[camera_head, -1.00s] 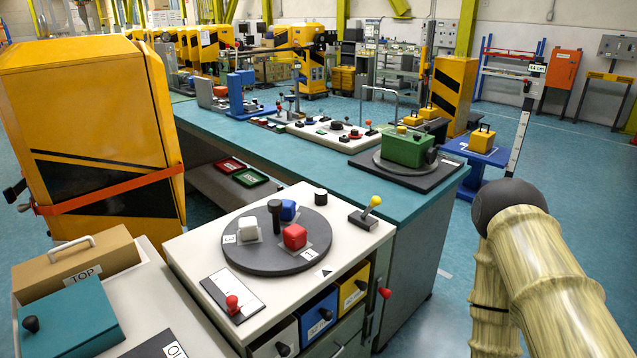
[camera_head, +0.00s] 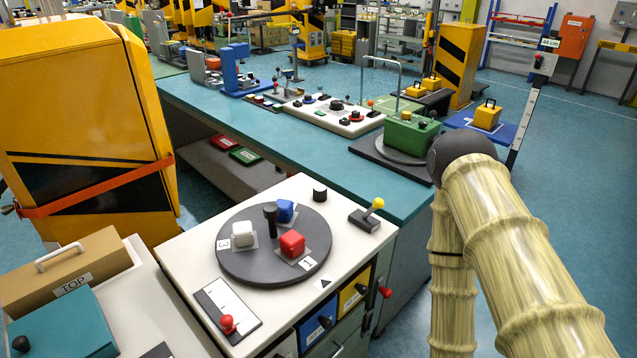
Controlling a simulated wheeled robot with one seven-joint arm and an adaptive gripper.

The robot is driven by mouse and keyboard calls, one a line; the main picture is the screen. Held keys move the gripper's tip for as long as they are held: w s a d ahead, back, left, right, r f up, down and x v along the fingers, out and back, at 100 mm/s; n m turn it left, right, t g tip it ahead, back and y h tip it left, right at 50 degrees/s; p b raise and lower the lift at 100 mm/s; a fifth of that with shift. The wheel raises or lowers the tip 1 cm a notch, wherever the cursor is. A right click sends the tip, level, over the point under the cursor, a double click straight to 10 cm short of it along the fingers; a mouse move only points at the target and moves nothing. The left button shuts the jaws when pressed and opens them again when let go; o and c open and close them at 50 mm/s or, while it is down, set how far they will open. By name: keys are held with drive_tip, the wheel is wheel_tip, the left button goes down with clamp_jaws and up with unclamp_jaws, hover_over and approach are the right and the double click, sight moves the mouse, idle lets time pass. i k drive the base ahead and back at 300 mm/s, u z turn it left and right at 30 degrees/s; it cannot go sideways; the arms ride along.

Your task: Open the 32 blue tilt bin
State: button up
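The blue tilt bin (camera_head: 317,325) sits in the front of the white-topped cabinet (camera_head: 345,250), between a white bin and a yellow bin (camera_head: 355,290). It has a dark knob on its front, and its front looks flush with its neighbours. Its label is too small to read surely. The white bin (camera_head: 284,347) is cut off by the bottom edge. My arm shows at the right with its dark rounded joint, apart from the bins. My gripper is out of view.
A dark turntable (camera_head: 230,268) with red, blue and white blocks tops the cabinet. A red-knobbed slider (camera_head: 227,322) and a yellow-knobbed lever (camera_head: 368,212) stand beside it. A red knob (camera_head: 385,292) sticks out right of the bins. A long teal bench (camera_head: 270,120) runs behind.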

sight(312, 328)
drive_tip(key=u, duration=1.8)
drive_tip(key=k, duration=0.85)
drive_tip(key=z, duration=1.3)
